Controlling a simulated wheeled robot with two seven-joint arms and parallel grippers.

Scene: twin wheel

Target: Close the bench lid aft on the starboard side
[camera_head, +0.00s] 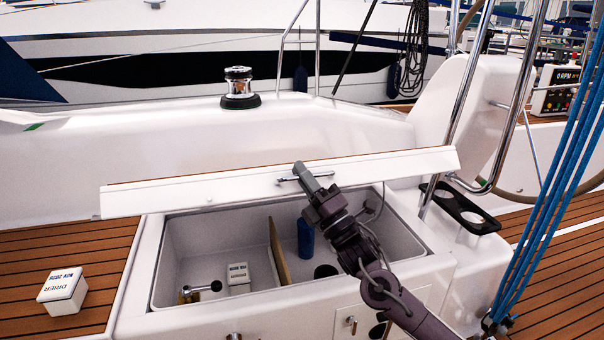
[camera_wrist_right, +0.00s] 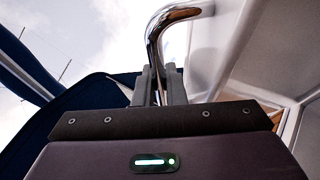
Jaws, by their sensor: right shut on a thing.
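The bench lid (camera_head: 200,190) is a long white panel with a thin teak edge on top. It stands partly open over the bench locker (camera_head: 215,228), whose inside shows below it. My right gripper (camera_head: 301,171) reaches up from the lower right to the middle of the lid's face. It is shut on the lid's chrome handle (camera_head: 287,180). In the right wrist view the curved chrome handle (camera_wrist_right: 157,35) runs down between the two fingers of the right gripper (camera_wrist_right: 160,88). My left gripper is not in view.
Inside the locker are a small white box (camera_head: 238,273), a blue cylinder (camera_head: 305,238), an upright tan board (camera_head: 278,252) and a lever. A white drier box (camera_head: 62,290) sits on the teak seat at left. Blue ropes (camera_head: 560,190) and chrome rails stand at right.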

